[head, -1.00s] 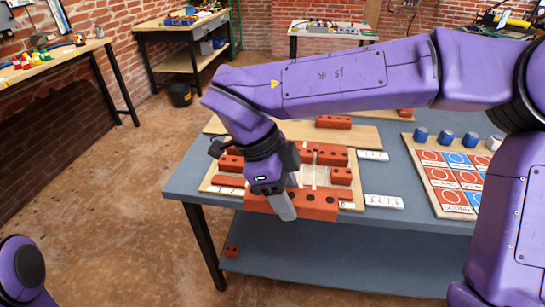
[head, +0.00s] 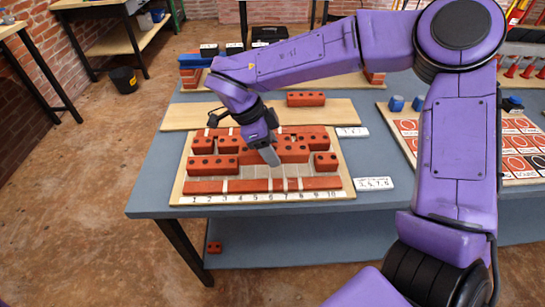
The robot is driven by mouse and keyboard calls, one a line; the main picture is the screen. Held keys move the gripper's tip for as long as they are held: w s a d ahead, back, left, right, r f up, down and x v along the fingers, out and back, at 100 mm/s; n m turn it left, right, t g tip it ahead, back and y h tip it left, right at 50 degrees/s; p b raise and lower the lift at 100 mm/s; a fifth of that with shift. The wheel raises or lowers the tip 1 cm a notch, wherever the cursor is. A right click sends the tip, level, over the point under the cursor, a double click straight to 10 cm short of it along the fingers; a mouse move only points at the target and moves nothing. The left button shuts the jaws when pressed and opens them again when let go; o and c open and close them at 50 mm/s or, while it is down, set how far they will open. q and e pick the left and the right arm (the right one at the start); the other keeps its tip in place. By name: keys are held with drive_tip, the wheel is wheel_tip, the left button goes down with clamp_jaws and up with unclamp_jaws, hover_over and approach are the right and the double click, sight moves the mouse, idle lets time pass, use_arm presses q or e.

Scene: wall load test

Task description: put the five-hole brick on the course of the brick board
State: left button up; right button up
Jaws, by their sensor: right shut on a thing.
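The brick board (head: 178,190) lies on the grey-blue table, with rows of red bricks and a numbered strip along its front. My right gripper (head: 268,154) reaches down over the middle of the board and is shut on the five-hole brick (head: 293,153). The gripper hides part of that brick, so not all its holes show. The brick lies lengthwise along the rows, left of a short brick (head: 326,162) and right of other bricks (head: 213,164). I cannot tell whether it rests on the course or is just above it. My left gripper is out of view.
A loose brick (head: 306,99) lies on a bare wooden plank (head: 185,117) behind the board. White number cards (head: 373,183) lie to the right. A board of picture tiles (head: 410,150) stands further right. Blue and red blocks (head: 190,72) are at the back left.

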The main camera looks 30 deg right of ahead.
drive_tip(key=shift+d+f, duration=0.4)
drive_tip(key=shift+f, duration=0.05)
drive_tip(key=f, duration=0.4)
drive_tip(key=shift+w+d, duration=0.35)
drive_tip(key=shift+s, duration=0.1)
drive_tip(key=o, duration=1.2)
drive_tip(key=shift+f, duration=0.1)
drive_tip(key=shift+c, duration=0.2)
drive_tip(key=p+v, duration=0.1)
drive_tip(key=v, duration=1.1)
drive_tip(key=shift+r, duration=0.25)
